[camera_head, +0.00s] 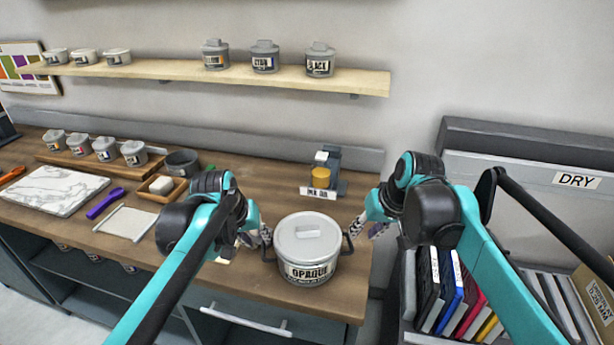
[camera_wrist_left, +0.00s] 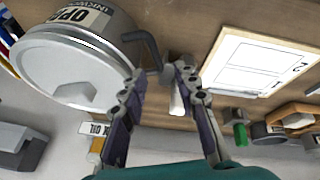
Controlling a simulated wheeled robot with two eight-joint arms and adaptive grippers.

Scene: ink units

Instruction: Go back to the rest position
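A large light-grey lidded pot (camera_head: 309,240) labelled OPAQUE stands upright near the counter's front edge, with a dark handle on each side. In the left wrist view the pot (camera_wrist_left: 72,72) fills the upper left. My left gripper (camera_head: 261,236) is beside the pot's left handle. In the left wrist view my left gripper (camera_wrist_left: 160,76) has its fingers spread, with the handle (camera_wrist_left: 150,48) just beyond the tips and nothing clamped. My right gripper (camera_head: 358,229) is beside the pot's right handle; its fingers are too small and partly hidden to tell their opening.
The wooden counter (camera_head: 235,270) holds small jars on a board (camera_head: 75,161), a marble slab (camera_head: 52,190), a purple tool (camera_head: 105,203) and a yellow-topped container (camera_head: 320,175) behind the pot. A wall shelf (camera_head: 200,73) is above; a book bin (camera_head: 450,330) is at right.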

